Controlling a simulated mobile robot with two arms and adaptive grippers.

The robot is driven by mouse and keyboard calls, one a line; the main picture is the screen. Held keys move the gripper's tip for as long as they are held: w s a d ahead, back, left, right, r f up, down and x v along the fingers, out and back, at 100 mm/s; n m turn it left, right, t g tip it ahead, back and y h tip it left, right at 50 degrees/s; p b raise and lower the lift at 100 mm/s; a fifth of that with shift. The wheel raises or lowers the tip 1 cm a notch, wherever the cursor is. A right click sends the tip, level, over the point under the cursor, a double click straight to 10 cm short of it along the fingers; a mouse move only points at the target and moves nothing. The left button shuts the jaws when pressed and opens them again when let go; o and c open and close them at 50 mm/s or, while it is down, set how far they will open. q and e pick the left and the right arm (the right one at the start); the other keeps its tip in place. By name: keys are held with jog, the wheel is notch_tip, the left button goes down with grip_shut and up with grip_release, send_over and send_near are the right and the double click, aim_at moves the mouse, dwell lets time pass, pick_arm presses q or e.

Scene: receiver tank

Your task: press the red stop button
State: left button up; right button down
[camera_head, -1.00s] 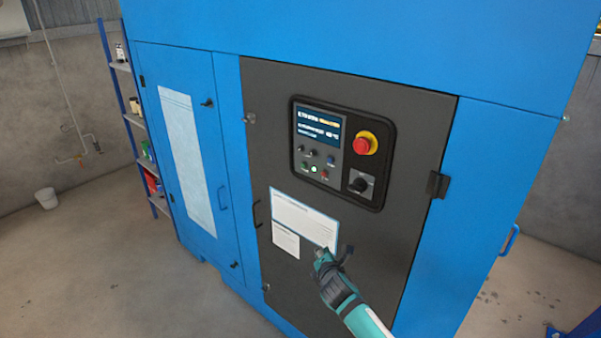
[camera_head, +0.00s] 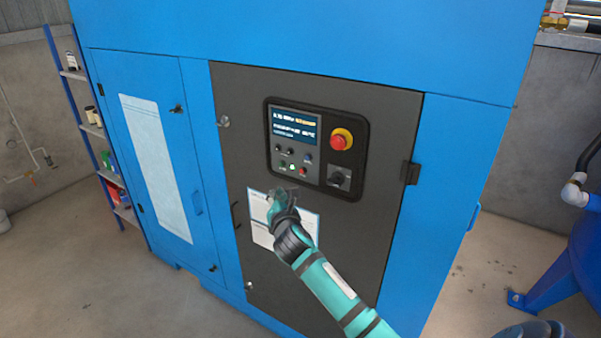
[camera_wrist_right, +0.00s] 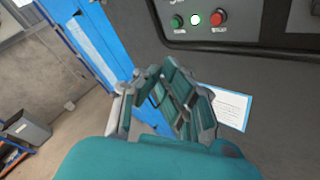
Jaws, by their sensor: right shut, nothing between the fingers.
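A control panel (camera_head: 318,110) is set in the dark grey door of a blue cabinet. A small red button (camera_head: 303,170) sits low on it, right of a lit round lamp and a green button; the red button also shows in the right wrist view (camera_wrist_right: 219,18). A larger red mushroom knob on a yellow ring (camera_head: 341,139) sits higher and to the right. My right gripper (camera_head: 281,192) is shut and empty, just below the panel in the picture, in front of a paper label. It shows apart from the buttons in the right wrist view (camera_wrist_right: 160,68). My left gripper is out of view.
A black rotary switch (camera_head: 340,178) sits below the mushroom knob. The door's hinge (camera_head: 410,173) sticks out to the right of the panel. A blue shelf rack (camera_head: 92,128) stands at left, and a blue tank (camera_head: 575,255) with pipes stands at right.

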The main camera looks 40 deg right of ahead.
jog(key=b, duration=0.2)
send_near(292, 171)
jog(key=w+a, duration=0.1)
jog(key=w, duration=0.1)
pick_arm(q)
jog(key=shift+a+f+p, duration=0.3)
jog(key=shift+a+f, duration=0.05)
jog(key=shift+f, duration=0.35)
pick_arm(e)
jog(key=shift+w+d+f, duration=0.3)
jog(key=shift+w+d, duration=0.3)
jog(key=shift+d, duration=0.05)
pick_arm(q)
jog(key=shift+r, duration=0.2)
pick_arm(e)
jog(key=shift+w+d, duration=0.15)
jog(key=shift+d, duration=0.25)
